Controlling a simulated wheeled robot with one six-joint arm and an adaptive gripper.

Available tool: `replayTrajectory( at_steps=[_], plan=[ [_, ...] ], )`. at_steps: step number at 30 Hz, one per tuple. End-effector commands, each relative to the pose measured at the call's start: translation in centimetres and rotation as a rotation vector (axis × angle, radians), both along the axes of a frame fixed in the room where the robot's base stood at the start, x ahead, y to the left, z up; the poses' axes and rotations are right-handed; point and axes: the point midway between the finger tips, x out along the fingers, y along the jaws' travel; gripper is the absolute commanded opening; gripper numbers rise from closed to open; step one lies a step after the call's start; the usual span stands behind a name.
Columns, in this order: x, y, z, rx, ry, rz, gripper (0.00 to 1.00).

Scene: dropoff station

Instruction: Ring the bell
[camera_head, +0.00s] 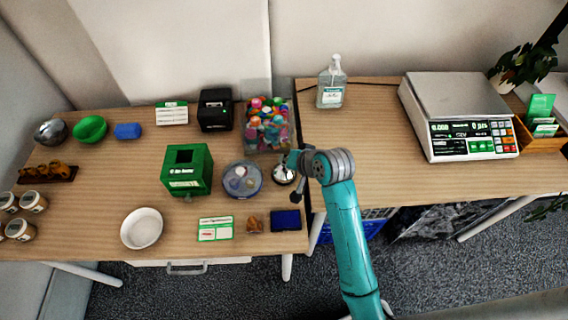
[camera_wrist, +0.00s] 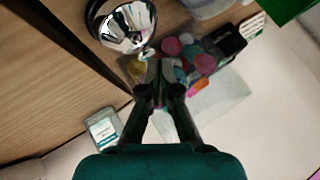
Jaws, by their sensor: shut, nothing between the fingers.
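The bell (camera_head: 283,174) is a small silver dome on a dark base. It sits on the left table near its right edge, just right of a round blue-rimmed container. In the wrist view the shiny bell (camera_wrist: 125,27) is at the top, left of the fingertips. My gripper (camera_wrist: 160,68) is shut and empty, with its fingertips close together near the bell. In the head view my gripper is close beside the bell, partly hidden by my wrist. I cannot tell the exact height of the tips over the bell.
A clear bin of colourful items (camera_head: 267,125) stands behind the bell. The round container (camera_head: 242,180) and a green box (camera_head: 187,170) are to its left. A dark blue item (camera_head: 286,220) lies in front. A pump bottle (camera_head: 331,83) and a scale (camera_head: 462,105) stand on the right table.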

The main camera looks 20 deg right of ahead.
Motion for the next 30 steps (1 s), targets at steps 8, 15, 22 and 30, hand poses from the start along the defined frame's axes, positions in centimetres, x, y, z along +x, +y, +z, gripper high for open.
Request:
replayTrajectory(
  at_steps=[8,15,22,30],
  plan=[
    [-0.01,0.00,-0.18,0.000,0.000,0.000,0.00],
    [-0.02,0.00,-0.43,0.000,0.001,0.001,0.00],
    [-0.02,0.01,-0.68,0.000,0.001,0.001,0.00],
    [-0.02,0.00,-0.96,0.000,0.001,0.001,0.00]
  ],
)
